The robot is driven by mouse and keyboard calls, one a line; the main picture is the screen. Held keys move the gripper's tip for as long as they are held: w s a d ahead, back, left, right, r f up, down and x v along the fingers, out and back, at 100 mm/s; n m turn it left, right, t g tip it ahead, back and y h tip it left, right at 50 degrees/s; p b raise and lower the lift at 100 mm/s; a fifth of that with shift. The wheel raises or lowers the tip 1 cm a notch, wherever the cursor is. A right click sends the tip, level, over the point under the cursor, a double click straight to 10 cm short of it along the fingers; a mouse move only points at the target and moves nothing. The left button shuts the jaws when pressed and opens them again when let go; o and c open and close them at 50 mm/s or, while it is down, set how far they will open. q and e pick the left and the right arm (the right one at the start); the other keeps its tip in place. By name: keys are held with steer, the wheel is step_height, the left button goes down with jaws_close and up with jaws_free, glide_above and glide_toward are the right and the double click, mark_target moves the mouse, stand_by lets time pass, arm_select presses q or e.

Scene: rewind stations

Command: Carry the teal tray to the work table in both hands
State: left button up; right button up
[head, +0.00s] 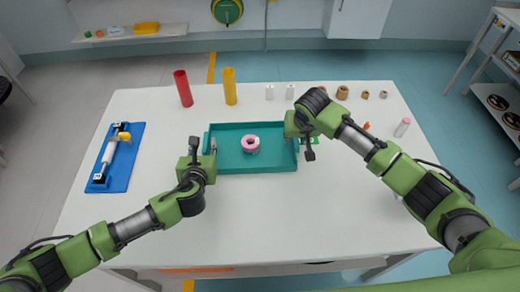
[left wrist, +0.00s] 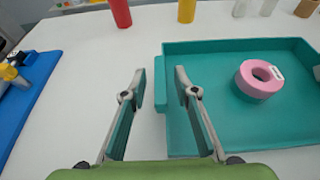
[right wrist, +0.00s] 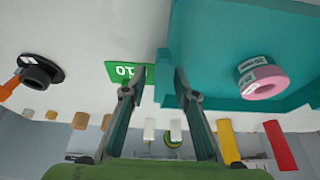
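The teal tray (head: 232,168) lies on the white table (head: 250,215). A pink roll (head: 250,140) sits inside it. My left gripper (head: 204,147) is at the tray's left end. In the left wrist view its fingers (left wrist: 160,82) are open, on either side of the tray's left handle (left wrist: 160,95), with gaps showing. My right gripper (head: 298,143) is at the tray's right end, its tips partly hidden by the wrist. In the right wrist view its fingers (right wrist: 158,82) stand open around the handle (right wrist: 162,68) there.
A blue board with a roller (head: 118,160) lies at the left. Red (head: 183,88) and yellow (head: 229,86) cylinders stand behind the tray. A green label (right wrist: 122,72) and a black disc (right wrist: 42,72) lie beyond the right end. The table front is clear.

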arm_select(q)
steer(key=v, duration=1)
steer(key=shift+s+a, duration=0.1)
arm_select(e)
steer(key=shift+s+r, duration=0.1)
steer(key=shift+r, duration=0.1)
steer(key=v, duration=1.1)
steer(key=shift+s+r, duration=0.2)
steer(key=shift+r, duration=0.1)
